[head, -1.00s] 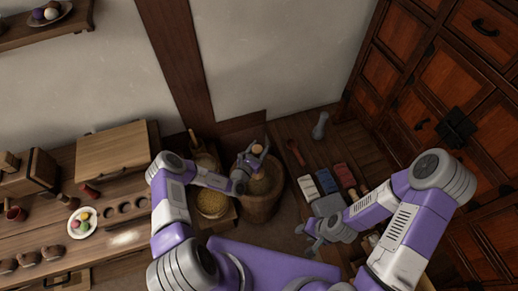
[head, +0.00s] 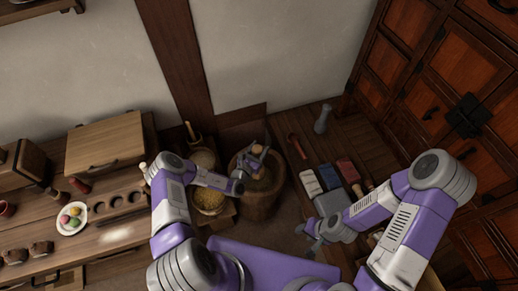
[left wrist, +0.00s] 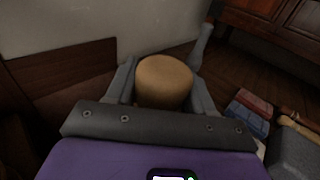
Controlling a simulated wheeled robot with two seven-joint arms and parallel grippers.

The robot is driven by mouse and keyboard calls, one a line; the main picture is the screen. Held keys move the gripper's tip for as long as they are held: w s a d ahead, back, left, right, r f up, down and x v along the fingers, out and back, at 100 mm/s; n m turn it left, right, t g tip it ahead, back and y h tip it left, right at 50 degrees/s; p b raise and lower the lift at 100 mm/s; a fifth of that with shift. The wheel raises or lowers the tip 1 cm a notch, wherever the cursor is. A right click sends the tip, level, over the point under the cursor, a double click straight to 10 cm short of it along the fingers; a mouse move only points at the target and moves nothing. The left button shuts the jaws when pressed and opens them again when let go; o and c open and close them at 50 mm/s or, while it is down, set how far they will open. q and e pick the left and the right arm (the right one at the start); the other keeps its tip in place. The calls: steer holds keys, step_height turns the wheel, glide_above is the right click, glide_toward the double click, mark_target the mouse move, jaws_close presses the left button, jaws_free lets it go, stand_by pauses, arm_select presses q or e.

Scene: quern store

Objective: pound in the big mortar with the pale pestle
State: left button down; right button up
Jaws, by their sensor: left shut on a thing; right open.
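The big mortar (head: 264,205) is a tall brown wooden tub on the floor near the wall. My left gripper (head: 257,161) is over its mouth, shut on the pale pestle (head: 259,149), whose round tan end stands up between the fingers. That end also shows in the left wrist view (left wrist: 164,80), between both fingers. The pestle's lower part is hidden by the gripper, so I cannot tell whether it touches the mortar's bottom. My right gripper (head: 314,244) is open and empty, low beside the right-hand bench.
Left of the mortar stand containers of grain (head: 208,200). The right bench (head: 288,125) carries a grey bottle (head: 322,119), a red tool (head: 297,145), coloured blocks and a grey slab. A counter with a plate (head: 72,219) is at left.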

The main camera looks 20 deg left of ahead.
arm_select(q)
step_height(320, 180, down, 6)
steer(key=b, duration=0.4)
steer(key=shift+f, duration=0.2)
steer(key=shift+f, duration=0.3)
step_height(320, 180, up, 8)
steer(key=p, duration=0.7)
steer(key=shift+r+p, duration=0.25)
steer(key=shift+p, duration=0.1)
steer(key=shift+f, duration=0.2)
